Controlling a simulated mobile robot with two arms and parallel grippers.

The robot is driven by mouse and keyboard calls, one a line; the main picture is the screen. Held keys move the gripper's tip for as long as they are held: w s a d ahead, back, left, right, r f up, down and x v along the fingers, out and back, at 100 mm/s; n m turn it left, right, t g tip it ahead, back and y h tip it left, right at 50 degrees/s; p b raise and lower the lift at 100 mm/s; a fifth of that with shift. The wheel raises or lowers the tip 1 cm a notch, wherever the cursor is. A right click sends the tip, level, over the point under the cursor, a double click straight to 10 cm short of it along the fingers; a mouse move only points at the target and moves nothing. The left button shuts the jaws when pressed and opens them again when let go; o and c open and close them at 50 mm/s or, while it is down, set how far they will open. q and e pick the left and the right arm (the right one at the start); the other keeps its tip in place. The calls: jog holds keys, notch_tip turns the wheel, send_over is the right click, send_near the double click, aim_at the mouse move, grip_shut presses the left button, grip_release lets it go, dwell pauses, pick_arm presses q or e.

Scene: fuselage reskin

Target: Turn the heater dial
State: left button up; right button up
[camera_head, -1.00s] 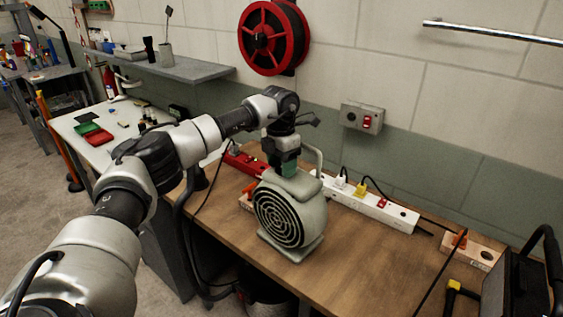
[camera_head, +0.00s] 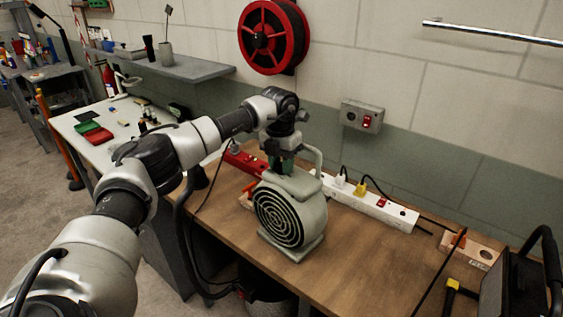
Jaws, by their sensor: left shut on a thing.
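The heater (camera_head: 290,208) is a pale grey-green round fan heater with a dark spiral grille and a loop handle. It stands upright on the wooden bench (camera_head: 350,255). My left gripper (camera_head: 284,168) points down onto the heater's top, behind the grille. It is shut there on what seems to be the heater dial, which the gripper and wrist hide. My right gripper is not in view.
A wooden block (camera_head: 471,250) and a dark case (camera_head: 515,285) are at the right. The bench front is mostly clear.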

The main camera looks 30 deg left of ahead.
aim_at(280, 163)
pick_arm(q)
jog(key=shift+n, duration=0.3)
jog(key=shift+r, duration=0.1)
jog(key=o, duration=0.9)
jog(key=shift+o, duration=0.2)
notch_tip(280, 163, up, 11)
jog(key=b, duration=0.2)
jog(key=shift+a, duration=0.2)
